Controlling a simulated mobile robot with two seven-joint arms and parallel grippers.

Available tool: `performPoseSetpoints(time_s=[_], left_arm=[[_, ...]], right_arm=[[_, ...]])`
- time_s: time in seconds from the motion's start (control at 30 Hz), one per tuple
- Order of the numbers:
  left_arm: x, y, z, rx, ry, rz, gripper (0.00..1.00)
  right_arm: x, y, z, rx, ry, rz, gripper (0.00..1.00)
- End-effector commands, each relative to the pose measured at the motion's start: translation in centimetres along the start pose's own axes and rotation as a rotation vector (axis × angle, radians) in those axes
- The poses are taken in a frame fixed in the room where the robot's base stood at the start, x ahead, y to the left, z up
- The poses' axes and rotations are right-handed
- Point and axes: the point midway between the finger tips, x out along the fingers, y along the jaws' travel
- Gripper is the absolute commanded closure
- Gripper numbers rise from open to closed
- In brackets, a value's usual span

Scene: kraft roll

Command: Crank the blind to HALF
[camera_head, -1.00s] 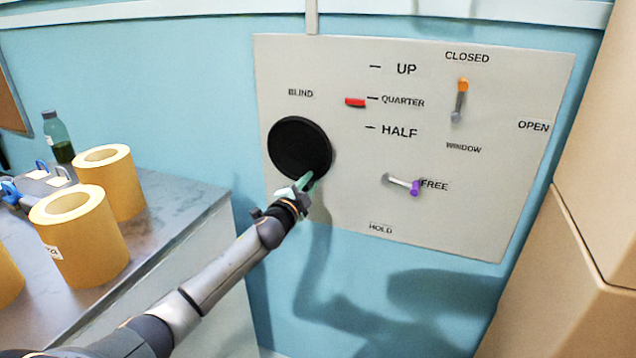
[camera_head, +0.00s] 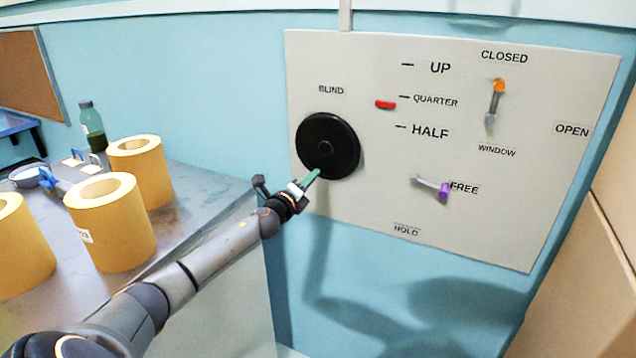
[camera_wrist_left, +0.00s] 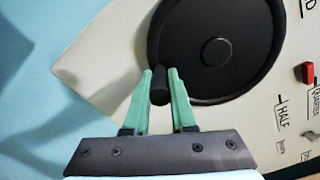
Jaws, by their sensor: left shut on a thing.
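The black round blind crank (camera_head: 340,138) is on the grey wall panel under the BLIND label. My left gripper (camera_head: 311,179) is at the crank's lower left edge. In the left wrist view, my left gripper's green fingers (camera_wrist_left: 160,95) are shut on the crank's black knob (camera_wrist_left: 160,78). The red pointer (camera_head: 385,105) sits slightly below the QUARTER mark (camera_head: 404,97) and above the HALF mark (camera_head: 400,127). The pointer also shows in the left wrist view (camera_wrist_left: 308,72). My right gripper is not in view.
The panel also carries the window lever with an orange knob (camera_head: 498,85) and a lever with a purple knob (camera_head: 444,191) by FREE. A counter at left holds several kraft rolls (camera_head: 112,225) and a bottle (camera_head: 92,127). Stacked tan boxes (camera_head: 590,265) stand at right.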

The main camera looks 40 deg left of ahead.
Motion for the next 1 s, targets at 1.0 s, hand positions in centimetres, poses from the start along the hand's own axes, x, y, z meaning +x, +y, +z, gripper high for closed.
performPoseSetpoints(time_s=[1.0], left_arm=[[0.0, -0.7, 5.7, 0.685, -0.009, 0.004, 1.00]], right_arm=[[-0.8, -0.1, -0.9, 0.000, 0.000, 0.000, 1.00]])
